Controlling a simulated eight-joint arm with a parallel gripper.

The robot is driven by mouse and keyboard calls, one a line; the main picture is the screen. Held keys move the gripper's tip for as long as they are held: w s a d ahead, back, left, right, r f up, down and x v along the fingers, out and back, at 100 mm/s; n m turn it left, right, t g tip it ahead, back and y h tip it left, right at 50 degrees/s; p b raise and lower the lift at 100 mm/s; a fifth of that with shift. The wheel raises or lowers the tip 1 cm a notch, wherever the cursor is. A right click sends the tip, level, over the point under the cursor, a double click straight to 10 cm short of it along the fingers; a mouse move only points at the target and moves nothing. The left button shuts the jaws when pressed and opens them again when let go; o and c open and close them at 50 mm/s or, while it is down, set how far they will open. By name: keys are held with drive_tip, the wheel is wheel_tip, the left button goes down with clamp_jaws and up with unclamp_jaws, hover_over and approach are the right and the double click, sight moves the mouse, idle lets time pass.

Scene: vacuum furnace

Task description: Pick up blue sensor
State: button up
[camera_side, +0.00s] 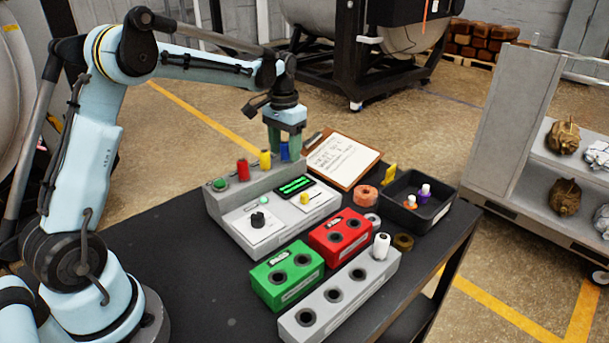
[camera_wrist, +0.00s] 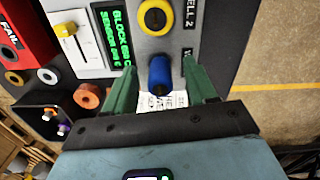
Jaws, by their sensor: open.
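The blue sensor (camera_side: 285,151) stands upright in the back ledge of the grey console (camera_side: 222,205), at its right end. It also shows in the wrist view (camera_wrist: 159,75). My gripper (camera_side: 284,148) is over that end of the console, pointing down. In the wrist view my gripper (camera_wrist: 160,82) is open, with one green finger on each side of the blue sensor. Gaps show between the sensor and both fingers, so they do not look to be touching it.
A yellow sensor (camera_side: 265,160) and a red sensor (camera_side: 243,170) stand in the ledge left of the blue one. A clipboard (camera_side: 340,160) lies behind. Green (camera_side: 287,277), red (camera_side: 341,233) and grey (camera_side: 340,297) blocks with holes and a black tray (camera_side: 440,213) occupy the table's front and right.

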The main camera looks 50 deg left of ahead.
drive_tip(key=shift+f, duration=0.15)
clamp_jaws()
idle(0.4)
